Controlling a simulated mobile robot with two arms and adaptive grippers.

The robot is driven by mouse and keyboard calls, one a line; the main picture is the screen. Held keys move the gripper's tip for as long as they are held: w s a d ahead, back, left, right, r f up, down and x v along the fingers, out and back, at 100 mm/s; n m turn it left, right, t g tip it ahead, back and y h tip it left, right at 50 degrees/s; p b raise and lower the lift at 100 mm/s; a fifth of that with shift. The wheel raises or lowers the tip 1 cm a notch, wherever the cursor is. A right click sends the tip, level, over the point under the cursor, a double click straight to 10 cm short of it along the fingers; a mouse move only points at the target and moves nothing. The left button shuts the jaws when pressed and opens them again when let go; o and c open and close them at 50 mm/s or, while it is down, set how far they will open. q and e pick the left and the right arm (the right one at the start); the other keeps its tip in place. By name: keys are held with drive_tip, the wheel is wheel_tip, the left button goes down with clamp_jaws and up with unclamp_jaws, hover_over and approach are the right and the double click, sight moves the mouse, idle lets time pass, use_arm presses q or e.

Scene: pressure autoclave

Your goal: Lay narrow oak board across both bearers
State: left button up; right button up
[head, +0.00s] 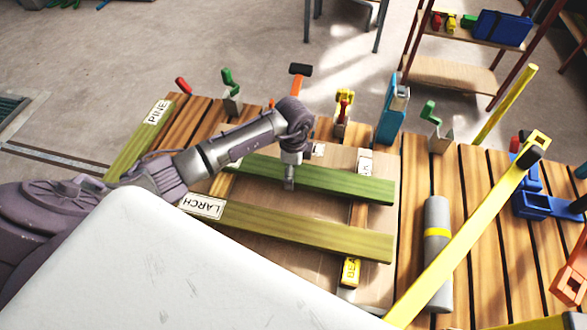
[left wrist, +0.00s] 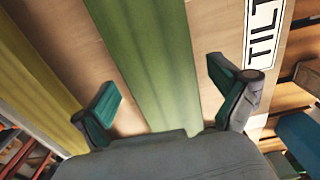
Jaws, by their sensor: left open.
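Two green-tinted boards lie across the right bearer (head: 357,215), a strip with a yellow label at its near end. The far board (head: 345,183) is under my left gripper; the near board (head: 310,229) has a LARCH label at its left end. A short piece of the left bearer (head: 223,184) shows between them. I see no oak label. My left gripper (head: 289,185) is open above the far board. In the left wrist view the green board (left wrist: 150,60) runs between the spread fingers (left wrist: 165,98), which do not grip it. My right gripper is out of view.
A PINE-labelled board (head: 140,137) lies at the slatted bench's left edge. Several clamps and tools stand along the back edge. A grey cylinder (head: 437,255) and a long yellow bar (head: 470,235) are on the right. A blue holder (head: 545,205) sits beyond.

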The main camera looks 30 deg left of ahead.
use_arm(q)
wheel_tip(320, 180, up, 12)
drive_tip(key=b, duration=0.1)
drive_tip(key=shift+r, duration=0.2)
idle(0.3)
drive_tip(key=shift+f, duration=0.1)
idle(0.4)
